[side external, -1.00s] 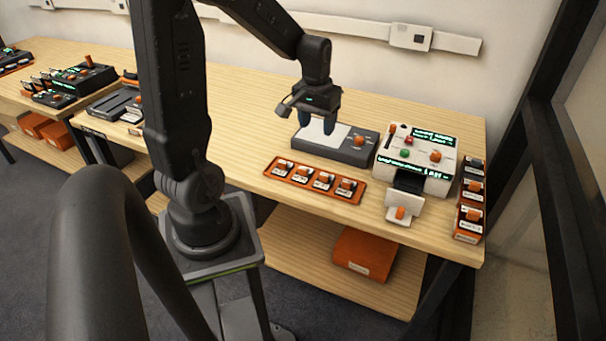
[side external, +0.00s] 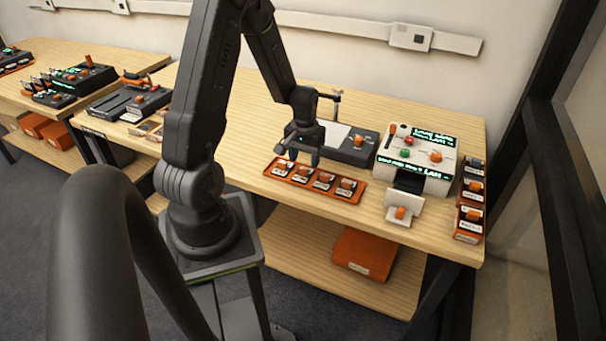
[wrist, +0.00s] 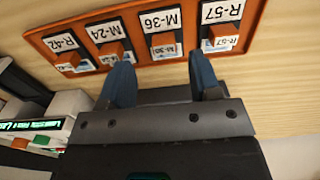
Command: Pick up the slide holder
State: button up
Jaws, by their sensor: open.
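Several slide holders with orange knobs and white labels stand in a row in an orange tray (side external: 309,188). In the wrist view the tray (wrist: 133,28) holds the R-57 slide holder (wrist: 222,12), the M-36 slide holder (wrist: 161,20), the M-24 slide holder (wrist: 104,32) and the R-42 slide holder (wrist: 63,41). My gripper (side external: 304,157) is over the left part of the tray's back edge. It is open and empty. In the wrist view my gripper (wrist: 160,64) has its blue fingers spread below the M-24 and R-57 knobs, with nothing between them.
A grey device with a pale plate (side external: 358,155) is behind the tray. A white console (side external: 425,150) with lit displays stands to its right, a white piece with an orange knob (side external: 398,216) at its front. Bare wood lies left.

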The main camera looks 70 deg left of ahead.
aim_at(303, 168)
jog(key=f, duration=0.4)
jog(key=shift+s+a+f, duration=0.15)
jog(key=shift+s+f, duration=0.05)
jog(key=c, duration=0.6)
